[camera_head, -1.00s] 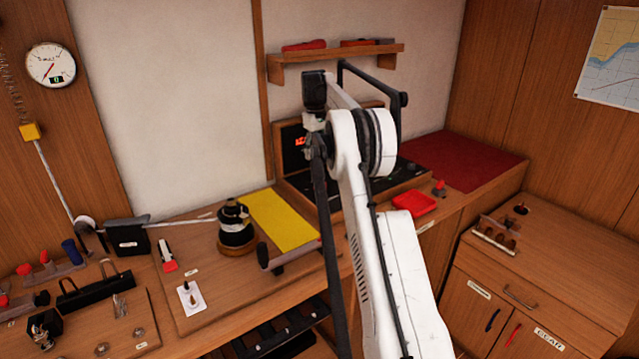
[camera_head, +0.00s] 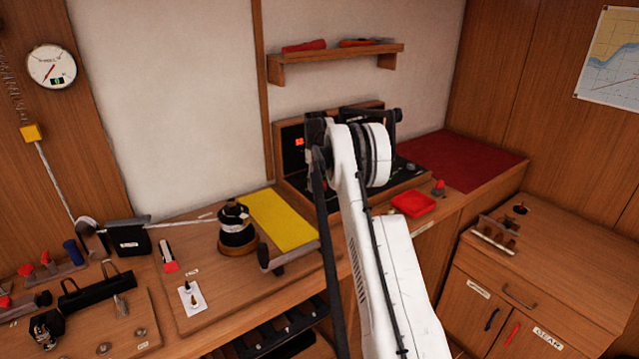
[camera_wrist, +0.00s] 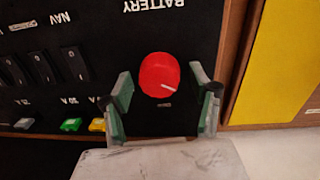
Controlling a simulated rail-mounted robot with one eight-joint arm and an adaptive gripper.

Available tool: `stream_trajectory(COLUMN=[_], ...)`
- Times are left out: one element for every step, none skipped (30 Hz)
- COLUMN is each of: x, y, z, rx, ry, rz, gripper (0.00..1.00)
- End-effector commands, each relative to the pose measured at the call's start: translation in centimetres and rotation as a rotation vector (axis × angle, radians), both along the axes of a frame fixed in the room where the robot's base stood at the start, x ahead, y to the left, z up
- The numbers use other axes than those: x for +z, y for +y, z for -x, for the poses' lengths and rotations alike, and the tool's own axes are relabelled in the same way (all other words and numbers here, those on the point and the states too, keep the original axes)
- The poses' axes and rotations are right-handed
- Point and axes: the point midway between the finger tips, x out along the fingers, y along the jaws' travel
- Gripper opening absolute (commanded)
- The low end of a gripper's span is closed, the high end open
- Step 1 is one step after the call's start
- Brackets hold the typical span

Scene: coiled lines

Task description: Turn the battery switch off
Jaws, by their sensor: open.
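The battery switch (camera_wrist: 159,75) is a round red knob with a short white mark, on the black panel (camera_wrist: 100,35) under the upside-down word BATTERY in the wrist view. The white mark points to the right and slightly down. My gripper (camera_wrist: 163,88) is open, with one green-grey finger to the left of the knob and one to the right. Gaps show between the knob and both fingers. In the head view my arm hides the gripper and the knob; part of the panel (camera_head: 291,142) with a red lit display shows beside the arm.
Black rocker switches (camera_wrist: 42,66) and green and yellow fuses (camera_wrist: 71,125) lie left of the gripper. The yellow mat (camera_head: 281,219) is beside the panel. A red tray (camera_head: 413,205) sits to the right, and a shelf (camera_head: 335,62) hangs above.

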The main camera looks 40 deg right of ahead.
Motion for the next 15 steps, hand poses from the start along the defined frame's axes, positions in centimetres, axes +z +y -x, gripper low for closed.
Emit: stream_trajectory(x=[-0.05,-0.06,-0.06,-0.06,-0.05,-0.05,-0.05,-0.05,-0.05,-0.04,-0.04,-0.04,-0.04,-0.04,-0.03], y=[-0.01,-0.01,-0.01,-0.01,-0.01,-0.01,-0.01,-0.01,-0.01,-0.01,-0.01,-0.01,-0.01,-0.01,-0.01], z=[0.00,0.00,0.00,0.00,0.00,0.00,0.00,0.00,0.00,0.00,0.00,0.00,0.00,0.00,0.00], rx=[0.000,0.000,0.000,0.000,0.000,0.000,0.000,0.000,0.000,0.000,0.000,0.000,0.000,0.000,0.000], ry=[0.000,0.000,0.000,0.000,0.000,0.000,0.000,0.000,0.000,0.000,0.000,0.000,0.000,0.000,0.000], rz=[0.000,0.000,0.000,0.000,0.000,0.000,0.000,0.000,0.000,0.000,0.000,0.000,0.000,0.000,0.000], gripper=[0.57,0.57,0.57,0.57,0.57,0.57,0.56,0.52,0.47,0.43,0.39,0.33,0.29,0.25,0.20])
